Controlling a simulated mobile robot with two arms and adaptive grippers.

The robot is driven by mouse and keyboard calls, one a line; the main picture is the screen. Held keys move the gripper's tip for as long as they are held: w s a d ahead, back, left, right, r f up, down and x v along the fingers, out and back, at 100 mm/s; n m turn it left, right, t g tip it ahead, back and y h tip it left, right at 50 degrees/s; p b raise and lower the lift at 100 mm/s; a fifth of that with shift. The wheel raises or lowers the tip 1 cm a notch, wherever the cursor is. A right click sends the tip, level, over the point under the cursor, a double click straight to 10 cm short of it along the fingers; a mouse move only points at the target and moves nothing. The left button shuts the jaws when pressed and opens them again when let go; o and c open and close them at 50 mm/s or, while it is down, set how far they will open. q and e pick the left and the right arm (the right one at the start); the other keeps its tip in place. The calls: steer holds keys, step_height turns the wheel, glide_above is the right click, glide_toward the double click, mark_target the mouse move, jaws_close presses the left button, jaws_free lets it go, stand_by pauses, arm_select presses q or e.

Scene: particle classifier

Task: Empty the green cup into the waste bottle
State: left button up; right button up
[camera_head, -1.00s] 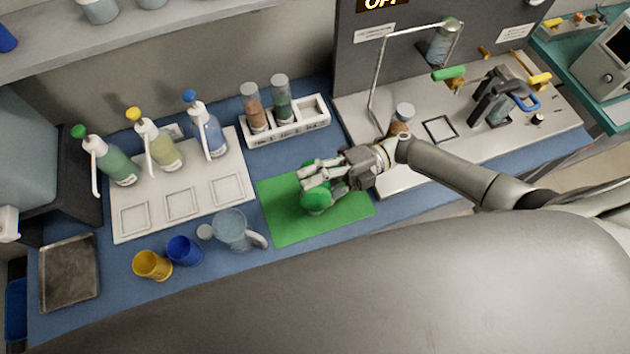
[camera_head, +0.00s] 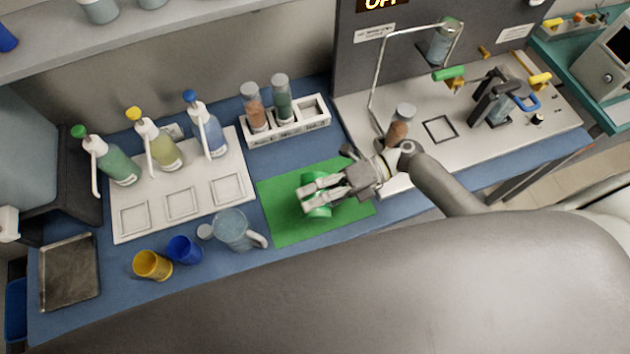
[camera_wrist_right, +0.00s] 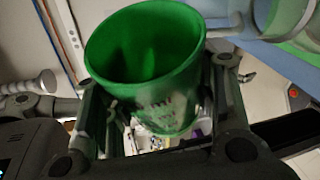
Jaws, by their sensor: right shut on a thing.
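The green cup (camera_head: 318,208) is above or on the green mat (camera_head: 285,222) in the head view. My right gripper (camera_head: 318,192) is shut on it, with fingers covering part of the cup. In the right wrist view the cup (camera_wrist_right: 170,85) sits between the fingers (camera_wrist_right: 160,120). Its open mouth and inner wall show; I cannot make out any contents. A clear jug with a handle (camera_head: 231,228) stands left of the mat, apart from the cup, with a small pale cap beside it. No label shows which vessel is the waste bottle. My left gripper is not in view.
Yellow (camera_head: 152,265) and blue (camera_head: 184,250) cups stand left of the jug. A white rack (camera_head: 292,133) holds two jars. Another orange-brown jar (camera_head: 399,128) stands close behind my right wrist.

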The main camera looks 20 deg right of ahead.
steer(key=shift+s+a+f+n, duration=0.1)
steer(key=shift+s+f+n, duration=0.3)
steer(key=shift+n, duration=0.1)
steer(key=f+n+t+b, duration=0.1)
steer(key=b, duration=0.2)
steer(key=shift+f+h+b, duration=0.15)
steer(key=shift+h+b, duration=0.2)
steer(key=shift+h, duration=0.05)
steer(key=shift+b, duration=0.35)
steer(key=shift+r+n+h+b, duration=0.3)
steer(key=shift+n+b, duration=0.3)
steer(key=shift+b, duration=0.35)
steer(key=shift+w+r+n+t+p, duration=0.15)
steer(key=shift+n+t+p, duration=0.3)
steer(key=shift+p, duration=0.45)
steer(key=shift+f+n+t+h+p, duration=0.4)
steer(key=shift+f+n+t+p, duration=0.25)
steer(key=shift+n+p, duration=0.1)
steer(key=shift+s+a+f+n+t+p, duration=0.15)
steer(key=shift+s+f+n+t+p, duration=0.2)
steer(key=shift+s, duration=0.25)
steer(key=shift+s+a+f+n+t+h+b, duration=0.2)
steer(key=shift+s+f+n+t+b, duration=0.25)
steer(key=shift+f+n, duration=0.25)
steer(key=shift+s+a+f+n+t+h+b, duration=0.1)
steer(key=shift+s+f+n+t+h+b, duration=0.1)
steer(key=shift+s+f+n+t+b, duration=0.35)
steer(key=shift+s+a+f+n+t+h+b, duration=0.1)
steer(key=shift+s+f+n+t+h+b, duration=0.2)
steer(key=shift+f+n, duration=0.5)
